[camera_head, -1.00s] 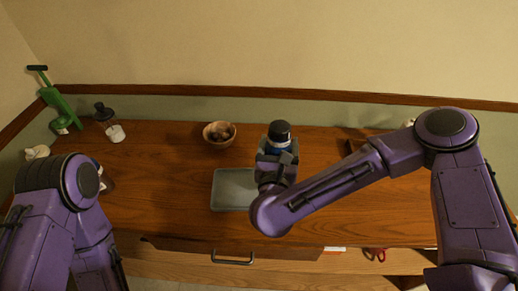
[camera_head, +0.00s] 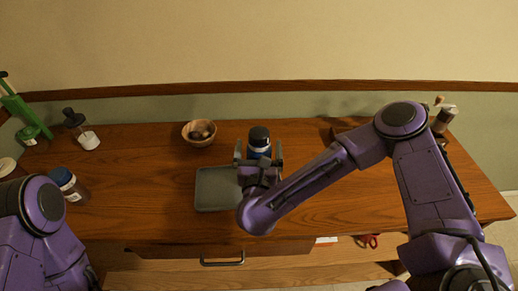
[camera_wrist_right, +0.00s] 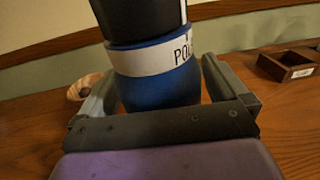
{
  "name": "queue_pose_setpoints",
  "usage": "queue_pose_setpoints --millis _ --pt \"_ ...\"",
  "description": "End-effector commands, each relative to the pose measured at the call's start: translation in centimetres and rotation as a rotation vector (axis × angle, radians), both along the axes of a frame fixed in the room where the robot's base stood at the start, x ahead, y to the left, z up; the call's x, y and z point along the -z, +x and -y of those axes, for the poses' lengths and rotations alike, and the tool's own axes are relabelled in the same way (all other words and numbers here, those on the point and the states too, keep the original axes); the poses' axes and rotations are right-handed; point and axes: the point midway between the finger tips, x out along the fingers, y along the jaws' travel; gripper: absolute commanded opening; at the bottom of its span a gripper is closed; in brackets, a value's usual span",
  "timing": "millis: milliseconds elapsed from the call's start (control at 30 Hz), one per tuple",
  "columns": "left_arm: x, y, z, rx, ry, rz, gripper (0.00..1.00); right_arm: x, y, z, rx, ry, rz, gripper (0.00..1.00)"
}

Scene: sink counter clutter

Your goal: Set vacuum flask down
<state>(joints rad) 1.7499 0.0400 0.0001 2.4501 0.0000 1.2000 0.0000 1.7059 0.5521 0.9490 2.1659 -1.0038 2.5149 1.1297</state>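The vacuum flask (camera_head: 259,141), blue with a black cap and a white band, appears upright on the wooden counter, just right of the grey tray's back corner. In the right wrist view the flask (camera_wrist_right: 155,75) rises between the fingers, and its base is hidden behind the gripper. My right gripper (camera_head: 259,150) is open, with one finger on each side of the flask and gaps visible in the head view. My left gripper is out of view; only part of its arm shows at the left.
The grey tray (camera_head: 215,190) lies left of my right gripper. A wooden bowl (camera_head: 199,133) stands behind it. A blue-capped jar (camera_head: 68,185), a dispenser bottle (camera_head: 82,132) and a green object (camera_head: 25,112) are at left. A small brown box (camera_wrist_right: 287,66) is at right.

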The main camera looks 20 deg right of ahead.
Motion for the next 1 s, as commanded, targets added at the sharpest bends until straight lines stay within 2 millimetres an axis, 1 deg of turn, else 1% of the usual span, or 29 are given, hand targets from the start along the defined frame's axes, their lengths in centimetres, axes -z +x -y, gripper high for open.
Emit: queue_pose_setpoints --millis 200,300,367,500,533,600,767,800,900,1000 --pt "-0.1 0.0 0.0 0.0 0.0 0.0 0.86 -0.1 0.0 0.0 0.0 0.0 0.0 0.99" --pt "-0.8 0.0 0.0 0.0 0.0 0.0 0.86 -0.8 0.0 0.0 0.0 0.0 0.0 0.99" --pt "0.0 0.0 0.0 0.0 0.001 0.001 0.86 -0.3 -0.6 -0.4 -0.004 0.0 0.003 0.99" --pt "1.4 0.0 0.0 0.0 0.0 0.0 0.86 0.0 -3.1 -1.3 -0.009 -0.002 0.005 0.99" --pt "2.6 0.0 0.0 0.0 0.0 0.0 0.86 0.3 -3.2 -1.6 -0.011 0.002 0.007 0.99" --pt "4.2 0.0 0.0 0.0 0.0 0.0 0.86 0.3 -3.8 -2.0 -0.015 0.007 0.006 0.99" --pt "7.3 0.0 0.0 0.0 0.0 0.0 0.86 0.5 -5.7 -2.2 -0.005 -0.005 0.009 0.99" --pt "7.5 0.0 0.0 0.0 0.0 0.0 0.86 0.1 -6.7 -2.8 -0.01 -0.005 0.008 0.99" --pt "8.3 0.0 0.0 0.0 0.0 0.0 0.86 0.0 -9.0 -3.5 -0.008 -0.006 0.006 0.99" --pt "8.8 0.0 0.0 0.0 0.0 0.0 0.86 -0.2 -10.2 -3.9 -0.004 -0.001 0.004 0.99"
